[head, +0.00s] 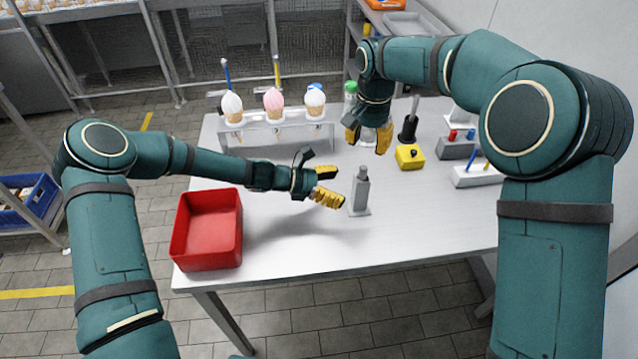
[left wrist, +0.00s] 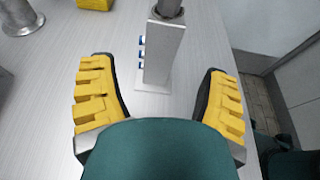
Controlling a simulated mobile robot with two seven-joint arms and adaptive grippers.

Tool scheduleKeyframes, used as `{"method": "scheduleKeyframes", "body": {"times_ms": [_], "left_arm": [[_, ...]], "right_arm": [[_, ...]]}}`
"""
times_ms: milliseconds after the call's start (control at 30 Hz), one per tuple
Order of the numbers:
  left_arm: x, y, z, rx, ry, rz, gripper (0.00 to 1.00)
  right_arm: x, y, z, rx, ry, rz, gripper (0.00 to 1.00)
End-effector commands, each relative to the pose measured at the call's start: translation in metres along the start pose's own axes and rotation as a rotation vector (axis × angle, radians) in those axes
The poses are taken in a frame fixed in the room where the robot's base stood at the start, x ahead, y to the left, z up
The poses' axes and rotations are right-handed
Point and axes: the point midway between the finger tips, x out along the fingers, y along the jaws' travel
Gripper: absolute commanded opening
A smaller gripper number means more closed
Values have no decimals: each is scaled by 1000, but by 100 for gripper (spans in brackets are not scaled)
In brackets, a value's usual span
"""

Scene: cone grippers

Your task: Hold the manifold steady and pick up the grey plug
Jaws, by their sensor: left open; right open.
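The manifold (head: 359,193) is a grey upright block on a flat foot, standing on the table right of centre. In the left wrist view the manifold (left wrist: 163,55) shows small blue fittings on its left side. A darker grey cylinder, apparently the grey plug (head: 363,172), is upright at its top; it also shows cut off in the left wrist view (left wrist: 169,7). My left gripper (head: 331,185) is open just left of the manifold, its fingers pointing at it with a gap. My right gripper (head: 368,137) is open, pointing down behind the manifold, with a pale cylindrical object behind or between its fingers.
A red bin (head: 207,230) sits at the table's left. A clear rack with ice-cream cones (head: 274,105) stands at the back. A yellow box (head: 409,156), a black holder (head: 408,128) and grey blocks (head: 476,176) are at the right. The table's front is clear.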

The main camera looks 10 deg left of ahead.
Motion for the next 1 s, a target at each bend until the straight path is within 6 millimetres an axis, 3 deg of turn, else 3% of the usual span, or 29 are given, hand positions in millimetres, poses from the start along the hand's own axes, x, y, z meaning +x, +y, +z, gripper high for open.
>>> {"method": "scheduleKeyframes", "body": {"times_ms": [200,400,867,1000], "left_arm": [[39,0,0,-2,-1,-2,76],[62,0,0,0,0,0,76],[71,0,0,0,2,1,77],[71,0,0,0,2,1,28]], "right_arm": [[0,0,0,0,0,0,46],[0,0,0,0,0,0,46],[0,0,0,0,0,0,46],[0,0,0,0,0,0,46]]}}
